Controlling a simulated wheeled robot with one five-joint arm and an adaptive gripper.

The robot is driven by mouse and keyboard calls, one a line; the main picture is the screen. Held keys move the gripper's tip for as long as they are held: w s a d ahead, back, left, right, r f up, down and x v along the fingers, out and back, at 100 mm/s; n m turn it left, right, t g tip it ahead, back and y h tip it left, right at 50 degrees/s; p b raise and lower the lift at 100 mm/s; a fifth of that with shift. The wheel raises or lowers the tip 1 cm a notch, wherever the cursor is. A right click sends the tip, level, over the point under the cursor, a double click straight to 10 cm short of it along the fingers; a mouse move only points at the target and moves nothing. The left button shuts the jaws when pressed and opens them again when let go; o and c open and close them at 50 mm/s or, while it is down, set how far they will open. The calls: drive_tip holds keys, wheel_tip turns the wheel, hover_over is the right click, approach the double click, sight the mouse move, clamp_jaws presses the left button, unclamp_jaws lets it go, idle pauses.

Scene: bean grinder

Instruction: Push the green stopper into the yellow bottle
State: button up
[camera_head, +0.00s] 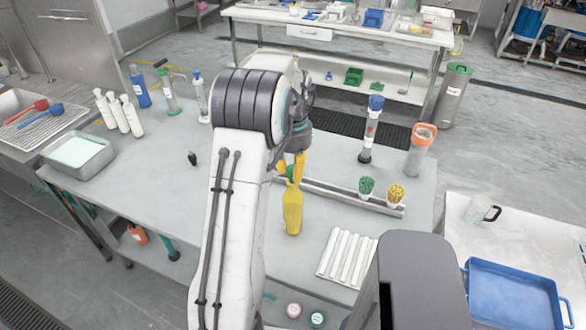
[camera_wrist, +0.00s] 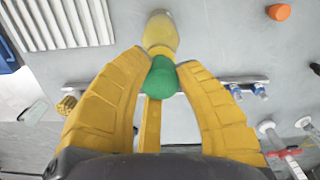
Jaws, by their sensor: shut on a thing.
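The yellow bottle (camera_head: 292,212) stands upright on the grey table, right of my arm. It also shows in the wrist view (camera_wrist: 160,33), at the top middle. The green stopper (camera_wrist: 161,78) is between the yellow fingers of my gripper (camera_wrist: 163,62), which are shut on it. In the head view my gripper (camera_head: 292,171) is directly over the bottle, and only a little of the stopper's green shows. The stopper lines up with the bottle's mouth. I cannot tell whether it touches the rim or how deep it sits, as the fingers hide the joint.
A low rail (camera_head: 340,195) lies behind the bottle. A green brush (camera_head: 367,186) and a yellow brush (camera_head: 396,193) stand at its right end. A white ribbed rack (camera_head: 347,256) lies to the right in front.

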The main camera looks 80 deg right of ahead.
sight(293, 167)
drive_tip(key=shift+f+b, duration=0.7)
drive_tip(key=shift+f, duration=0.4)
drive_tip(key=o, duration=1)
drive_tip(key=shift+r, duration=0.1)
wheel_tip(293, 167, up, 12)
drive_tip(key=shift+d+f, duration=0.1)
drive_tip(key=shift+d, duration=0.1)
idle(0.4)
